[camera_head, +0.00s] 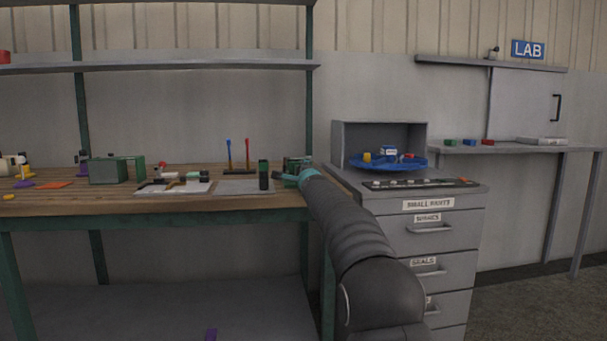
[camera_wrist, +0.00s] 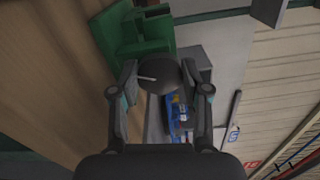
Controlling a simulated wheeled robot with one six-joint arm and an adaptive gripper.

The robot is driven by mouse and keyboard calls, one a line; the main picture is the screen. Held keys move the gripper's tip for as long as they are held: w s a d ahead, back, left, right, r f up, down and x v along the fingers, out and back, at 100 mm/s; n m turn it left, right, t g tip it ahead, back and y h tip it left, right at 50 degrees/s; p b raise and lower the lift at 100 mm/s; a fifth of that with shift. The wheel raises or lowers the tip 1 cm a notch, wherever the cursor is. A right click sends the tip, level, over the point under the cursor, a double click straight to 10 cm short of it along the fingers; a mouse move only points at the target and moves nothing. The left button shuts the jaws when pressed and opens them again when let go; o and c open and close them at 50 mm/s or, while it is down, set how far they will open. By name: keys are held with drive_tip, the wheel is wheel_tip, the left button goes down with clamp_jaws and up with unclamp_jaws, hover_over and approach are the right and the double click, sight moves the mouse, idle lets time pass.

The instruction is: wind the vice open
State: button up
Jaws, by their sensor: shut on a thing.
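The green vice (camera_head: 297,162) stands at the right end of the wooden bench, partly hidden behind my gripper (camera_head: 288,179). In the wrist view the green vice body (camera_wrist: 145,35) is beyond the fingers, at the upper left. A dark round handle (camera_wrist: 160,74) with a short pale bar on it sits between the fingertips of my gripper (camera_wrist: 159,88). The fingers are shut on this handle, one on each side. The vice jaws and the gap between them cannot be made out.
A dark upright block (camera_head: 263,174) stands just left of my gripper, by a grey mat (camera_head: 237,188). A screwdriver stand (camera_head: 239,171) is behind. The drawer cabinet (camera_head: 440,203), with a blue tray (camera_head: 387,165) on top, is close on the right.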

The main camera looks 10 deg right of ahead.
drive_tip(key=n, duration=0.5)
drive_tip(key=shift+f+n, duration=0.1)
drive_tip(key=shift+n, duration=0.3)
drive_tip(key=n, duration=0.9)
drive_tip(key=shift+n, duration=0.4)
drive_tip(key=n, duration=0.4)
drive_tip(key=shift+d+f+n, duration=0.1)
drive_tip(key=shift+f+n, duration=0.05)
drive_tip(key=shift+n, duration=0.15)
drive_tip(key=n, duration=0.4)
drive_tip(key=shift+n, duration=0.3)
drive_tip(key=n, duration=0.9)
drive_tip(key=shift+d+n, duration=0.1)
drive_tip(key=shift+n, duration=0.3)
drive_tip(key=n, duration=0.4)
drive_tip(key=shift+n, duration=0.3)
